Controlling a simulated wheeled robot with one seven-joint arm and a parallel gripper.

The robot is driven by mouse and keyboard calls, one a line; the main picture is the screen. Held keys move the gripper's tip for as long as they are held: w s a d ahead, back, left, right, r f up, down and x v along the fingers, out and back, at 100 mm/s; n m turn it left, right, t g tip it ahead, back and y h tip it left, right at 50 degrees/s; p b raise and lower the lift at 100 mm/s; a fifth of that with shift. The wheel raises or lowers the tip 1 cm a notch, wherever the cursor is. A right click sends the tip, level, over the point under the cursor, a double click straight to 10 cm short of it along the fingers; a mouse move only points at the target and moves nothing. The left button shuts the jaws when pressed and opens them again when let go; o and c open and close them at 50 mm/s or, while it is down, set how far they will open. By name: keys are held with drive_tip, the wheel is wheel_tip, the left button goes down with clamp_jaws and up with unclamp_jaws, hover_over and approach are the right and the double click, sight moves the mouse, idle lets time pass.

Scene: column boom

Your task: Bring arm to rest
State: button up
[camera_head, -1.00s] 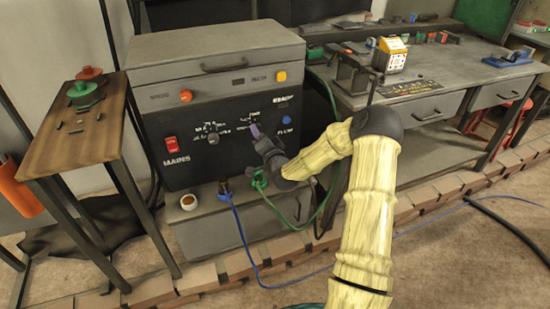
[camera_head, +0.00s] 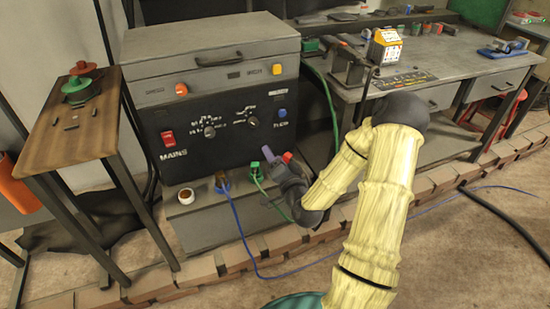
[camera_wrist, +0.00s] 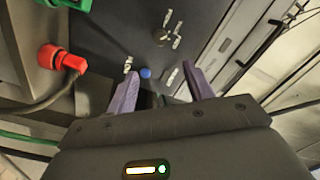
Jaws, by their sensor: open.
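My arm, in pale yellow sleeving, reaches in from the lower right of the head view. My gripper (camera_head: 272,158) is in front of the lower right of the machine's black panel, below the right knob (camera_head: 252,121) and apart from it. In the wrist view my gripper (camera_wrist: 160,82) has its two purple fingers spread with nothing between them. Beyond them the panel shows a knob (camera_wrist: 160,37) and a blue button (camera_wrist: 145,73). The blue button also shows in the head view (camera_head: 282,113).
A green plug (camera_head: 256,170) and a blue-cabled plug (camera_head: 222,182) are close to my gripper. A red connector (camera_wrist: 66,61) shows at left in the wrist view. A workbench (camera_head: 470,65) stands right, a wooden side table (camera_head: 85,128) left. Cables trail across the floor.

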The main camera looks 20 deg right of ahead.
idle(0.4)
drive_tip(key=s+a+f+n+g+y, duration=0.1)
drive_tip(key=s+a+f+n+g, duration=0.3)
drive_tip(key=a+n+g, duration=0.35)
drive_tip(key=s+a+r+n+g, duration=0.1)
drive_tip(key=s+r+g, duration=0.15)
drive_tip(key=s, duration=0.35)
drive_tip(key=s+r+n+g+h, duration=0.1)
drive_tip(key=s+g, duration=0.2)
drive_tip(key=s, duration=0.2)
drive_tip(key=s+a+r+n+g, duration=0.1)
drive_tip(key=s+r+g, duration=0.1)
drive_tip(key=s, duration=0.4)
wheel_tip(320, 180, up, 28)
drive_tip(key=p, duration=2.7)
drive_tip(key=shift+f+g, duration=0.25)
drive_tip(key=shift+g, duration=0.05)
drive_tip(key=shift+w+d, duration=0.1)
